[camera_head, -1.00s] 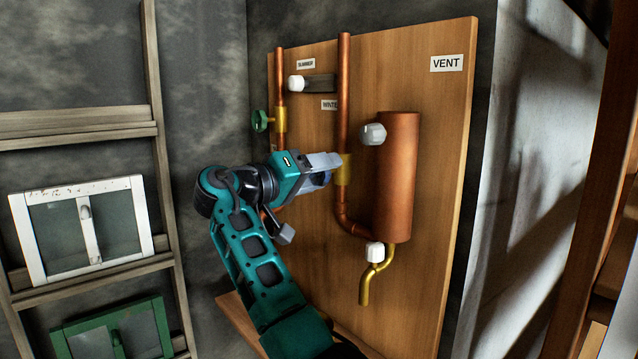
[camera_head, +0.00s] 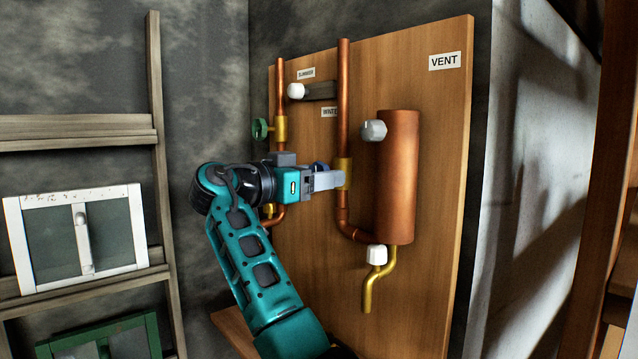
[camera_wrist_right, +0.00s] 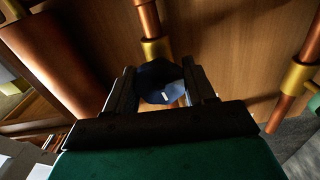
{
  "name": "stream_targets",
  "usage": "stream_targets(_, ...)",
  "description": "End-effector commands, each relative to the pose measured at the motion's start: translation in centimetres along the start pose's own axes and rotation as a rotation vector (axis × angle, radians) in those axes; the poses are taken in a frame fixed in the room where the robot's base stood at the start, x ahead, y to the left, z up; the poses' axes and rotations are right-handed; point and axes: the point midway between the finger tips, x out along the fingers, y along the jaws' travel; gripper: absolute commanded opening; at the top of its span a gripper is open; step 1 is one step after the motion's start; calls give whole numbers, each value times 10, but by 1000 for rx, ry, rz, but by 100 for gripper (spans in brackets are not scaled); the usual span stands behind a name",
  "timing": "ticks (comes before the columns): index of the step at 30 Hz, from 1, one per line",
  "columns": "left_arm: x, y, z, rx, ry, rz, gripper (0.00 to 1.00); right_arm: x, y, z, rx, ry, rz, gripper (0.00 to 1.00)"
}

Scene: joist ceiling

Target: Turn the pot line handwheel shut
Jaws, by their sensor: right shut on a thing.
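A blue handwheel (camera_head: 320,167) sits on the brass valve body (camera_head: 344,172) of the middle copper pipe, mostly hidden by my right gripper (camera_head: 328,180) in the head view. In the right wrist view the dark blue handwheel (camera_wrist_right: 158,72) lies between the two fingers, with the brass valve body (camera_wrist_right: 156,48) just behind it. My right gripper is shut on this handwheel. A green handwheel (camera_head: 261,129) stands on the left pipe's brass valve, apart from my gripper. I can make out no label naming the pot line. My left gripper is out of view.
The wooden board (camera_head: 440,130) carries a copper cylinder (camera_head: 397,180), a grey knob (camera_head: 373,131), white knobs above (camera_head: 297,91) and below (camera_head: 377,254), and a VENT label (camera_head: 444,61). A wooden rack (camera_head: 158,130) with framed panes stands at left.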

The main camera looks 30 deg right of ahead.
Motion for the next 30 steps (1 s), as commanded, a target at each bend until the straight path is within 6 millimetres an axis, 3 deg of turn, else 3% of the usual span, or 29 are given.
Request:
stream_targets(12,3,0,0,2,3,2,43,1,0,2,162,-3,3,24)
stream_targets(27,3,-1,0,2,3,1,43,1,0,2,179,-4,2,24)
stream_targets(28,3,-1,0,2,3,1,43,1,0,2,178,-4,2,56)
stream_targets(30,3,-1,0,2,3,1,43,0,0,2,178,-3,2,63)
